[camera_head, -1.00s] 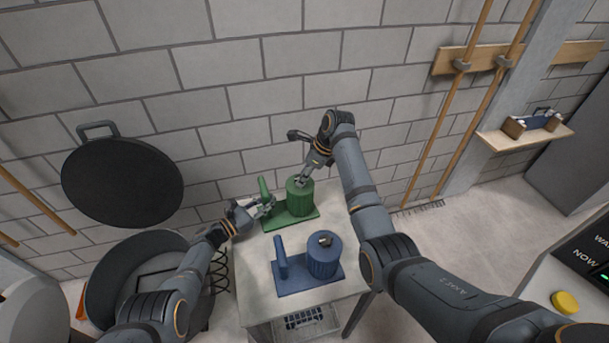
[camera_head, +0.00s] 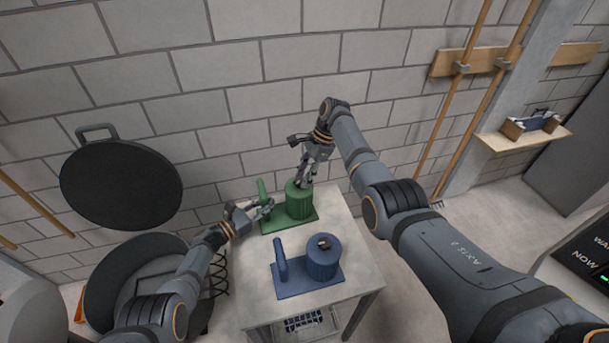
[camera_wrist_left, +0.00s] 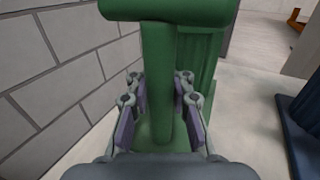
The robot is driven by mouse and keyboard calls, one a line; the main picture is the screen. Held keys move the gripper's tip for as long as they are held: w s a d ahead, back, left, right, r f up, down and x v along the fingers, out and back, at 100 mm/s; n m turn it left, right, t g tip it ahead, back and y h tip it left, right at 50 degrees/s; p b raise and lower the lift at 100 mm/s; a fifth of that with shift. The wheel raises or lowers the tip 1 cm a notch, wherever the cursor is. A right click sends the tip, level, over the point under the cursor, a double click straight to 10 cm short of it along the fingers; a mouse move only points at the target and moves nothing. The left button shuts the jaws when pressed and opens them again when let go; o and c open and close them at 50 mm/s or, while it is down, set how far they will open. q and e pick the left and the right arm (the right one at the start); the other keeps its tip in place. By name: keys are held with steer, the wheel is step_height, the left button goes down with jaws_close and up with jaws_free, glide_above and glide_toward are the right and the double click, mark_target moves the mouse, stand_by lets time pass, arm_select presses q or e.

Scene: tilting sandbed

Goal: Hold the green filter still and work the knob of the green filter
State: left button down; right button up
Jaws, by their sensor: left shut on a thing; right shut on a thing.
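The green filter (camera_head: 299,201) stands on its green base at the back of the small table. It has a ribbed canister and an upright green handle post (camera_head: 262,190) on its left. My left gripper (camera_head: 266,207) is shut on that post; in the left wrist view its two fingers (camera_wrist_left: 160,122) lie on either side of the green post (camera_wrist_left: 163,85). My right gripper (camera_head: 302,181) comes down from above onto the top of the canister and is shut on the knob there. The knob itself is mostly hidden by the fingers.
A blue filter (camera_head: 322,261) with its own post and top knob stands in front on the same table (camera_head: 350,232). The block wall rises close behind. A round dark lid (camera_head: 122,186) is at the left, and a small shelf (camera_head: 525,140) at the right.

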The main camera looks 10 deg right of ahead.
steer(key=shift+s+d+f, duration=0.15)
steer(key=shift+s+f, duration=0.05)
steer(key=shift+f, duration=0.05)
stand_by(0.7)
steer(key=o, duration=0.9)
steer(key=shift+o, duration=1.4)
steer(key=shift+w+r, duration=0.1)
steer(key=shift+r, duration=0.05)
steer(key=v, duration=1.2)
steer(key=shift+w+a+n, duration=0.15)
steer(key=shift+a+n, duration=0.1)
steer(key=shift+n, duration=0.05)
steer(key=shift+c, duration=0.2)
